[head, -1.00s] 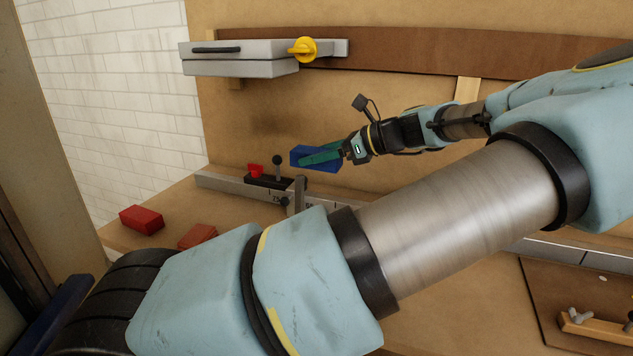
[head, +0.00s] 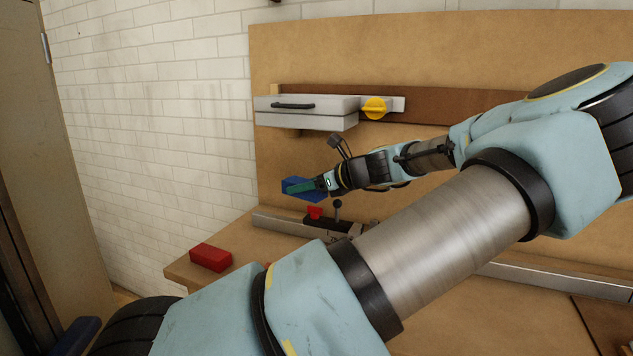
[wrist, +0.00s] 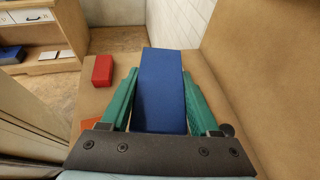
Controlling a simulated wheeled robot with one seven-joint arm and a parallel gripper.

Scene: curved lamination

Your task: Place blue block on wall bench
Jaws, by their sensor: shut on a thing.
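A blue block (head: 291,185) is held between the teal fingers of my gripper (head: 303,187), in the air above the left end of the near workbench (head: 460,325). In the wrist view the block (wrist: 160,90) lies lengthwise between the two fingers (wrist: 160,74), its far end reaching past the fingertips. A wooden bench with white drawer fronts (wrist: 43,37) stands far off at the top left of the wrist view, across an open floor. I cannot tell whether it is the wall bench.
A red block (head: 210,257) lies near the workbench's left edge. A fixture with a red knob (head: 314,212) is below my gripper. A grey clamp box with a yellow knob (head: 375,108) is on the upright board above.

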